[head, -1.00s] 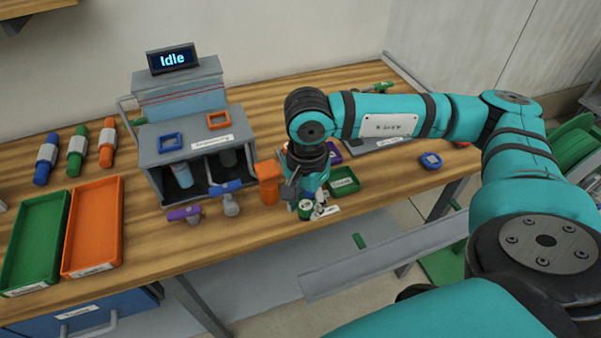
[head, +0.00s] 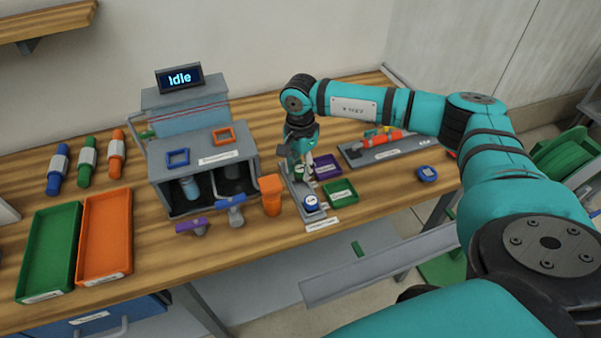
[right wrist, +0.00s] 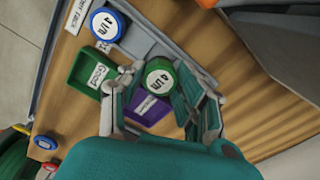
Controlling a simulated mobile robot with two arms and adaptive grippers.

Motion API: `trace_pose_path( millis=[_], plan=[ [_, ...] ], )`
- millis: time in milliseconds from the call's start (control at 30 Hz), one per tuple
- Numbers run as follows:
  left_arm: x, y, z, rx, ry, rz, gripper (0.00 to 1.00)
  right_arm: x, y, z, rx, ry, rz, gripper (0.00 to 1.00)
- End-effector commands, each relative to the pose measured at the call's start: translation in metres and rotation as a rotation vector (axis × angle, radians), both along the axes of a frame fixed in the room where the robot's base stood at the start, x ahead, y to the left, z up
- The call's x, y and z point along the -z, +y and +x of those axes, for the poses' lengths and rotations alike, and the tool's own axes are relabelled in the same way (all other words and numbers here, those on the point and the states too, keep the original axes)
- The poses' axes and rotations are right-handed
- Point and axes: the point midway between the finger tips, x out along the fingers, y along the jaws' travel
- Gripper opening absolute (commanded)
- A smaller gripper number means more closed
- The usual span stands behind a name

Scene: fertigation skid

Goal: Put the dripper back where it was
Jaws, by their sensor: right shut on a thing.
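A round dripper with a green rim and a white marked top (right wrist: 160,78) sits between the fingers of my right gripper (right wrist: 163,92). In the head view the right gripper (head: 299,168) points down over the back part of a narrow grey tray (head: 296,193), shut on the green dripper (head: 299,176). I cannot tell whether the dripper touches the tray. A blue-rimmed dripper (head: 312,204) stands at the tray's front end; it also shows in the right wrist view (right wrist: 106,24). My left gripper is not in view.
Right of the tray are a green bin (head: 341,193) and a purple bin (head: 325,168), close to the gripper. An orange cup-like container (head: 270,195) and a grey stand with an "Idle" display (head: 179,79) are to the left. Bare wood lies right of the green bin.

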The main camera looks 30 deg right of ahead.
Motion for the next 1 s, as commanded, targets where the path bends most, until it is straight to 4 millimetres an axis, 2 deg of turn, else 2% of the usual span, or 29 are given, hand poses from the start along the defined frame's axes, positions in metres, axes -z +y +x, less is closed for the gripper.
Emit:
trace_pose_path(
  millis=[100,267,667,700,833,1000],
  plan=[
    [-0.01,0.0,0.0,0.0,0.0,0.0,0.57,0.014,0.0,-0.002,-0.001,0.008,-0.001,0.18],
    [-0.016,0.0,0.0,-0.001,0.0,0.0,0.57,0.032,0.0,-0.001,0.001,0.005,-0.002,0.18],
    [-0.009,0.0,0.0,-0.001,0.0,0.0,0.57,0.04,0.0,-0.001,0.001,0.002,0.0,0.18],
    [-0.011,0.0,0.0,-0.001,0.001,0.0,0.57,0.038,0.0,-0.001,0.001,0.002,0.0,0.38],
    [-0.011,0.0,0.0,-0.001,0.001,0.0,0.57,0.037,0.0,-0.001,0.001,0.002,0.0,0.55],
    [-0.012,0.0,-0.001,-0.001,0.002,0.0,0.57,0.037,0.0,-0.001,0.001,0.002,0.0,0.56]
  ],
)
